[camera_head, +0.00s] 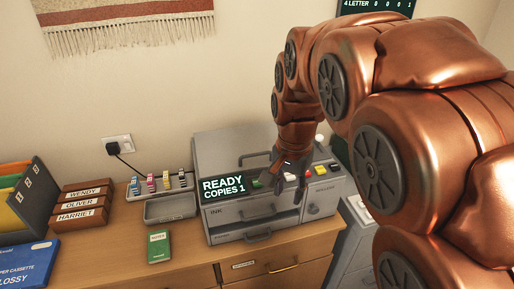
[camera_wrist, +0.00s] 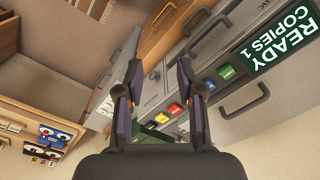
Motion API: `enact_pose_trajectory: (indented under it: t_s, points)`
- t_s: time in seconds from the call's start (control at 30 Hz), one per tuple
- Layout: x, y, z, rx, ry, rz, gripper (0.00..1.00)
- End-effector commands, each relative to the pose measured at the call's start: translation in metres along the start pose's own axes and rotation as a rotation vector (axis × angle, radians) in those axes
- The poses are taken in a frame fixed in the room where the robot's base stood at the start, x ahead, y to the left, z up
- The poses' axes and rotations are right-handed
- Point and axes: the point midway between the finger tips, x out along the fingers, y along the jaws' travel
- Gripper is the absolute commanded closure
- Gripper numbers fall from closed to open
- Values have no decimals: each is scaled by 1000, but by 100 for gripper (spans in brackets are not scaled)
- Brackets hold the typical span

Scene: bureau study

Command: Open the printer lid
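The grey printer (camera_head: 260,222) stands on the wooden desk, its display (camera_head: 223,188) reading READY, COPIES 1. Its grey lid (camera_head: 230,153) looks shut, lying flat on top. A dark lid handle shows in the wrist view (camera_wrist: 251,101), beside the display and coloured buttons. My gripper (camera_head: 290,188) hangs over the right part of the printer's front, by the button panel, and hides part of it. In the wrist view, my gripper (camera_wrist: 160,92) has its two fingers spread apart with nothing between them. It is apart from the lid handle, which lies to the right.
A grey tray (camera_head: 170,208) and a green notebook (camera_head: 158,247) lie left of the printer. Stamps stand in a rack (camera_head: 160,184) behind the tray. Name blocks (camera_head: 82,205) and file folders (camera_head: 22,195) are further left. A drawer (camera_head: 280,266) is below.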

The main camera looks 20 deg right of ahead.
Motion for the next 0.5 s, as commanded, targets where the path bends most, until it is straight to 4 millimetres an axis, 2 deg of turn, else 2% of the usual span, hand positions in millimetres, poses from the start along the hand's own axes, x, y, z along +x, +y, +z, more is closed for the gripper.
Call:
enact_pose_trajectory:
  t_s: [0.1,0.3,0.5]
  points:
    - [-9,-33,-34,164,28,-25,63]
    - [-19,-88,-84,426,61,-84,63]
    - [-20,-134,-119,625,66,-136,63]
